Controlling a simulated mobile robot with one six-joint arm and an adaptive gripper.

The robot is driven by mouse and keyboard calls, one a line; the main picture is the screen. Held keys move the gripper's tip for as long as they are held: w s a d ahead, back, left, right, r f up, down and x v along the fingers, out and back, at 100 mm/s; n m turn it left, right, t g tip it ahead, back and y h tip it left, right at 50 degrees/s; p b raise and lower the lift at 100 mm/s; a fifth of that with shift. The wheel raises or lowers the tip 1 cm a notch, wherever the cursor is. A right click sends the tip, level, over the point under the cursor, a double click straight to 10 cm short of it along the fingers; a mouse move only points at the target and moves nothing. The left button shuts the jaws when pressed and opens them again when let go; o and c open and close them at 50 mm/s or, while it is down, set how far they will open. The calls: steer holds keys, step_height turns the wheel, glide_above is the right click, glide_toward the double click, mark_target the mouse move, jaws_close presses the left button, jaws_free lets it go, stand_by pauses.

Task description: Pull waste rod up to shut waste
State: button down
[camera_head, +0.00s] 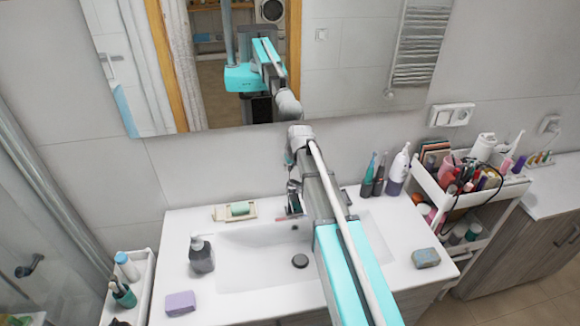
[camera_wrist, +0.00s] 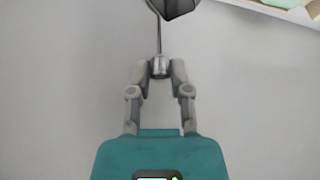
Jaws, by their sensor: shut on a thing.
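In the wrist view, my gripper (camera_wrist: 159,72) is shut on the small metal knob of the waste rod (camera_wrist: 159,64). The rod's thin shaft runs from the knob toward the dark faucet body (camera_wrist: 178,6) at the top edge. In the head view, the faucet (camera_head: 294,201) stands at the back of the white sink (camera_head: 250,262), partly behind my arm. The gripper and rod are mostly hidden there by my arm. The round dark waste (camera_head: 300,261) shows in the basin floor. I cannot tell whether it is open or shut.
A soap dispenser (camera_head: 201,254), a purple sponge (camera_head: 180,303) and a soap dish (camera_head: 235,211) are left of the basin. A full cosmetics cart (camera_head: 440,200) stands further right. The mirror (camera_head: 350,60) is close behind.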

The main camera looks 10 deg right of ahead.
steer(key=shift+r, duration=0.1)
steer(key=shift+w+r+p, duration=0.1)
steer(key=shift+r+p, duration=0.8)
steer(key=shift+p, duration=0.2)
steer(key=c, duration=0.5)
jaws_free()
steer(key=shift+c, duration=0.2)
steer(key=shift+f, duration=0.15)
